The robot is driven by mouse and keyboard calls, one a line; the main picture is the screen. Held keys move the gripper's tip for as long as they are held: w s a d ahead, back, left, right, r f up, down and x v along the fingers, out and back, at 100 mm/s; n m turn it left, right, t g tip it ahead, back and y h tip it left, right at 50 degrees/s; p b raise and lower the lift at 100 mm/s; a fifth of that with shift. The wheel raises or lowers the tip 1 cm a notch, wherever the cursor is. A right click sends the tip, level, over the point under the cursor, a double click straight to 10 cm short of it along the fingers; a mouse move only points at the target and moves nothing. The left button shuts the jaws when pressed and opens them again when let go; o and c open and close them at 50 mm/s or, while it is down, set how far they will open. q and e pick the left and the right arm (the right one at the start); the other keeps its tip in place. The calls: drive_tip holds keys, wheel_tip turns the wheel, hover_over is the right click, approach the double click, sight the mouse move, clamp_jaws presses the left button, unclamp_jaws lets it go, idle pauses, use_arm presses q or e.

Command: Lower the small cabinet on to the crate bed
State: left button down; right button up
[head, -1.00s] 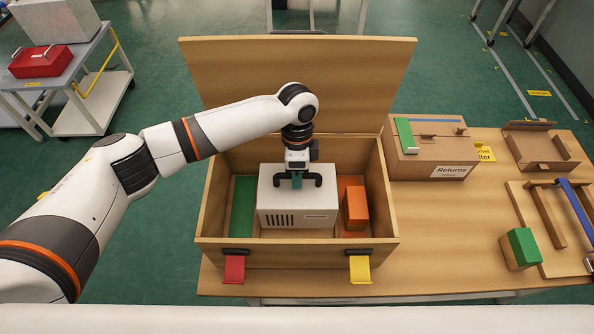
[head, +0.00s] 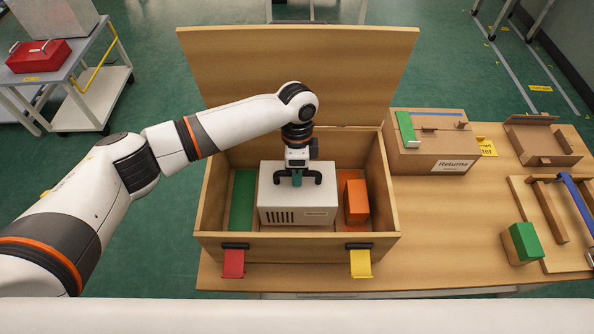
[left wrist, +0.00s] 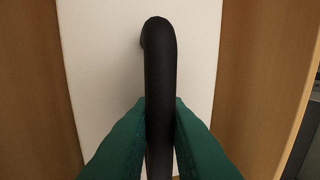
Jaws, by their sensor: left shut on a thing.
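The small cabinet (head: 297,204) is a pale box with dark vent slots and a black top handle (head: 313,178). It is upright inside the open wooden crate (head: 218,247), between a green block (head: 242,201) on the left and an orange block (head: 356,202) on the right. My left gripper (head: 297,178) is shut on the handle from above. In the left wrist view its green fingers (left wrist: 160,130) press on both sides of the black handle (left wrist: 160,70). The cabinet's underside is hidden, so I cannot tell whether it touches the crate bed. My right gripper is not in view.
The crate's lid (head: 298,75) stands open at the back. Red (head: 233,262) and yellow (head: 360,262) latch tabs hang at the front. A carton marked Returns (head: 430,145) and a green-topped block (head: 522,243) are on the table to the right. A cart (head: 95,100) stands at far left.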

use_arm(q)
drive_tip(key=shift+w+b+x, duration=0.25)
drive_tip(key=shift+b+x, duration=0.45)
drive_tip(key=shift+x, duration=0.6)
idle(1.9)
drive_tip(key=shift+f, duration=0.1)
drive_tip(key=c, duration=1.3)
unclamp_jaws()
drive_tip(key=shift+f, duration=0.2)
drive_tip(key=shift+r, duration=0.15)
drive_tip(key=p+v, duration=0.3)
drive_tip(key=s+p+v, duration=0.1)
drive_tip(key=p+v, duration=0.2)
drive_tip(key=s+p+v, duration=0.1)
drive_tip(key=p+v, duration=0.2)
drive_tip(key=p, duration=0.1)
drive_tip(key=shift+r, duration=0.6)
drive_tip(key=shift+f, duration=0.1)
